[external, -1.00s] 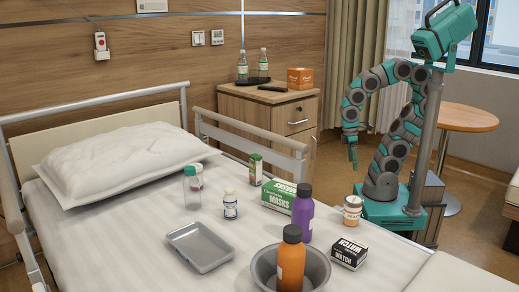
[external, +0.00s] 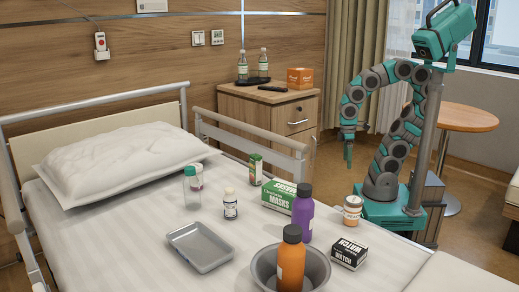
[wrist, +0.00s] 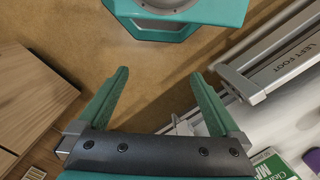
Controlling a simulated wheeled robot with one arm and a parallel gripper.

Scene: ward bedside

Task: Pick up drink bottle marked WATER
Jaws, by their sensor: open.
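Several bottles could bear the WATER mark, but I cannot read it on any of them. A clear bottle with a green cap (external: 192,187) stands on the bed. An orange bottle (external: 291,262) stands in or against a grey bowl, and a purple bottle (external: 302,214) stands behind it. Two small clear bottles (external: 242,65) (external: 263,64) stand on the bedside cabinet. My gripper (external: 348,155) hangs pointing down beyond the bed's far right side, apart from every bottle. In the wrist view my gripper (wrist: 160,76) is open and empty above the floor.
On the bed (external: 130,240) are a grey tray (external: 200,246), a grey bowl (external: 320,265), a masks box (external: 278,195), a watch box (external: 349,253) and small medicine bottles. A bed rail (external: 250,140) and the wooden cabinet (external: 265,110) stand near my arm. A round table (external: 465,117) is behind me.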

